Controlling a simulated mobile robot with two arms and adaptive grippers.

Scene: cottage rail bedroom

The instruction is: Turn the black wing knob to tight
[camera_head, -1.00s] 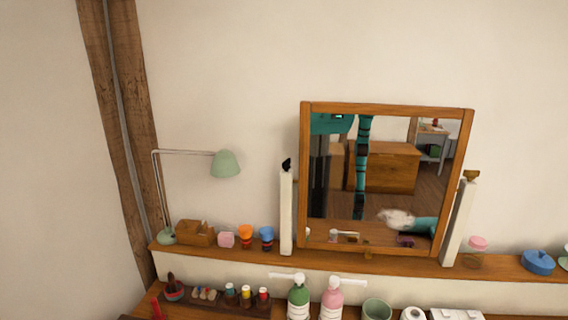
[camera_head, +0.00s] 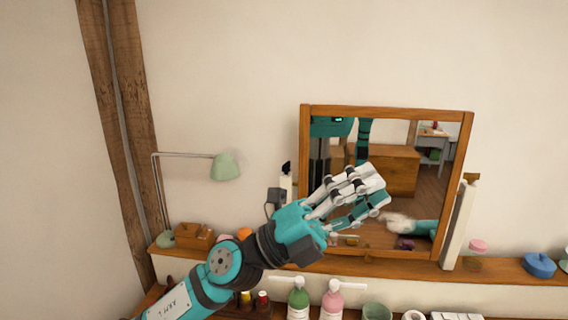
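The black wing knob (camera_head: 286,168) sits at the top of the white left post beside the tilting mirror (camera_head: 304,180). My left gripper (camera_head: 380,190) reaches in from the lower left, in front of the mirror, to the right of the knob and slightly below it in the picture. Its white and teal fingers point right and look apart, with nothing seen between them. It does not appear to touch the knob. My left arm hides most of the left post. A brass-coloured knob (camera_head: 472,177) tops the right post (camera_head: 460,225). My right gripper is not seen directly.
A green lamp (camera_head: 225,167) and a wooden box (camera_head: 193,236) stand left on the shelf. Green (camera_head: 299,300) and pink (camera_head: 332,300) pump bottles stand below, in front. A blue lidded pot (camera_head: 539,264) is at the right. The wall above the mirror is clear.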

